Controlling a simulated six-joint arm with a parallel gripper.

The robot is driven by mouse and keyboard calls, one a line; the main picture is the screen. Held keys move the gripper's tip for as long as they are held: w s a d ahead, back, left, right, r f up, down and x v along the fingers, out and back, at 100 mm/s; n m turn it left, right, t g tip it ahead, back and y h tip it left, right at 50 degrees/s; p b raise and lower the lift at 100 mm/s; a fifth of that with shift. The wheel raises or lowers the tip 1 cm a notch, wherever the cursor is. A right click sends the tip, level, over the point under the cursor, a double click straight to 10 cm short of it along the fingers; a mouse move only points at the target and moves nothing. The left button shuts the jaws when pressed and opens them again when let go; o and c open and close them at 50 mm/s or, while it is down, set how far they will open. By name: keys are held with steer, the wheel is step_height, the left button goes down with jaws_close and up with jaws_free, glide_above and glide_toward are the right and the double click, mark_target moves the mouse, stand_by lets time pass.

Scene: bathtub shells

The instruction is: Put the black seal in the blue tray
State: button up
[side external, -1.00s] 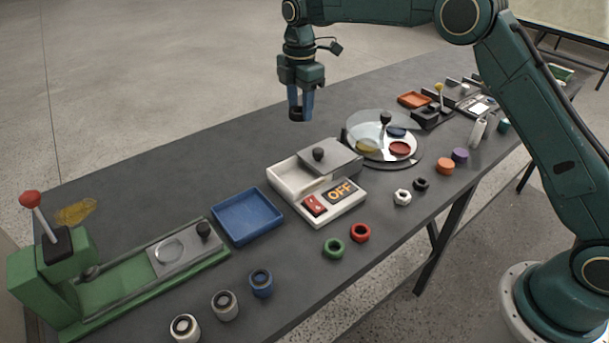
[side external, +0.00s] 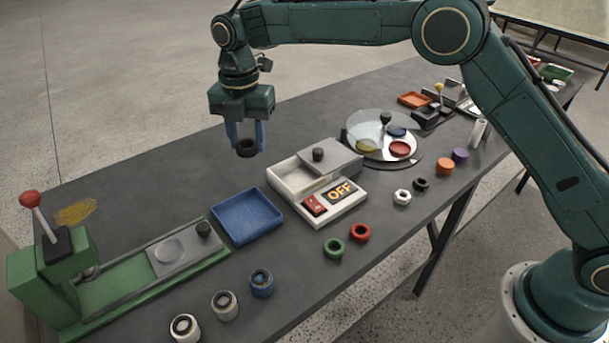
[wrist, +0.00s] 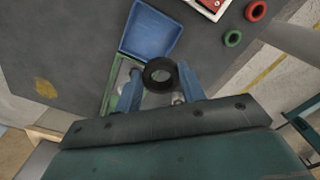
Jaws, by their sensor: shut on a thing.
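My gripper (side external: 247,140) is shut on the black seal (side external: 247,148), a thick dark ring, and holds it in the air above the table, behind the blue tray. In the wrist view the seal (wrist: 160,74) sits between the two blue fingers of my gripper (wrist: 158,85). The blue tray (side external: 247,238) is a shallow square tray lying empty on the table, left of the white OFF box. The tray also shows in the wrist view (wrist: 150,12), just beyond the seal.
The white box with red switch and OFF label (side external: 335,203) stands right of the tray. The green press with a red-knobbed lever (side external: 70,265) lies to the left. Green (side external: 334,247) and red rings (side external: 360,233) and several small cylinders (side external: 225,305) stand along the front edge.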

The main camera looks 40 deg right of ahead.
steer(key=shift+s+a+n, duration=0.2)
steer(key=shift+a+n, duration=0.05)
steer(key=shift+a, duration=0.2)
steer(key=shift+s+a+n, duration=0.2)
steer(key=shift+a+n, duration=0.05)
steer(key=shift+a, duration=0.2)
glide_above(254, 223)
step_height(254, 223, down, 16)
steer(key=shift+r, duration=0.15)
steer(key=shift+f, duration=2.15)
steer(key=shift+f, duration=0.1)
steer(key=o, duration=0.8)
steer(key=shift+c, duration=0.2)
